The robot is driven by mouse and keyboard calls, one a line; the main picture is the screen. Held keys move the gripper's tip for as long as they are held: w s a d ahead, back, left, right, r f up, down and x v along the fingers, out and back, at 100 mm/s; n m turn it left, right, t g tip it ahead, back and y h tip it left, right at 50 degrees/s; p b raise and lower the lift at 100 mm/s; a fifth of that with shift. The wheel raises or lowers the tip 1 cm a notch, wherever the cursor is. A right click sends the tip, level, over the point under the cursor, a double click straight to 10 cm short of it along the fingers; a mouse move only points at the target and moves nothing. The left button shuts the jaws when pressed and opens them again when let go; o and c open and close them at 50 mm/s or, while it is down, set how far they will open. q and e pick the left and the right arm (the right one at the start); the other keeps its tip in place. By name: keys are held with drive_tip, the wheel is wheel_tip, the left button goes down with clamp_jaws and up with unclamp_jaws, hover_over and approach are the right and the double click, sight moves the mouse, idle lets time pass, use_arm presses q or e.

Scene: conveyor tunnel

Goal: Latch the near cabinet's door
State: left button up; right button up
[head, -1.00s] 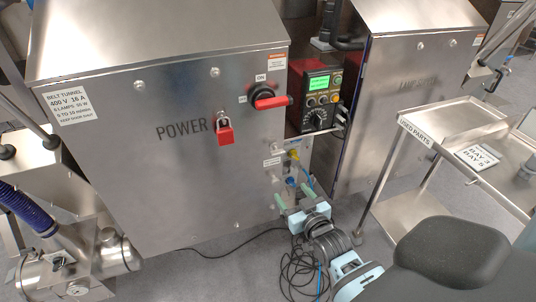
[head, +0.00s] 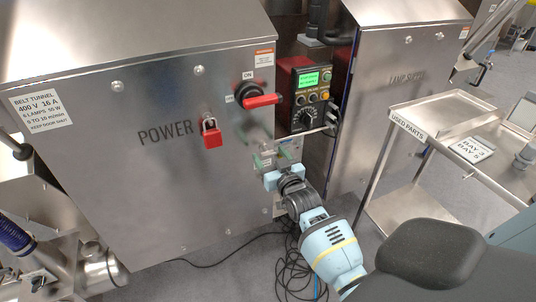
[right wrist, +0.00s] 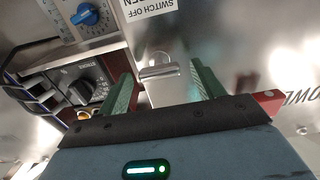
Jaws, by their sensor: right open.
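The near cabinet (head: 110,150) is a brushed-steel box marked POWER. A red rotary handle (head: 262,100) lies level by the ON mark. A red padlock (head: 212,139) hangs from the cabinet front. My right gripper (head: 277,155) is open at the lower right edge of the front, its green fingers partly covering the spot. In the right wrist view, a small bright metal latch piece (right wrist: 161,73) lies between the spread fingers of the gripper (right wrist: 163,88). I cannot tell whether they touch it. My left gripper is not in view.
A control box with a green display (head: 313,78) stands in the gap right of the cabinet. Beyond it is the lamp supply cabinet (head: 400,110). A steel cart (head: 400,127) marked USED PARTS stands to the right. Loose black cables (head: 290,275) lie on the floor.

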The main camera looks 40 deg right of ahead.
drive_tip(key=shift+x, duration=0.75)
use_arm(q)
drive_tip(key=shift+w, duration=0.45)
use_arm(e)
drive_tip(key=shift+w, duration=0.2)
drive_tip(key=c, duration=1)
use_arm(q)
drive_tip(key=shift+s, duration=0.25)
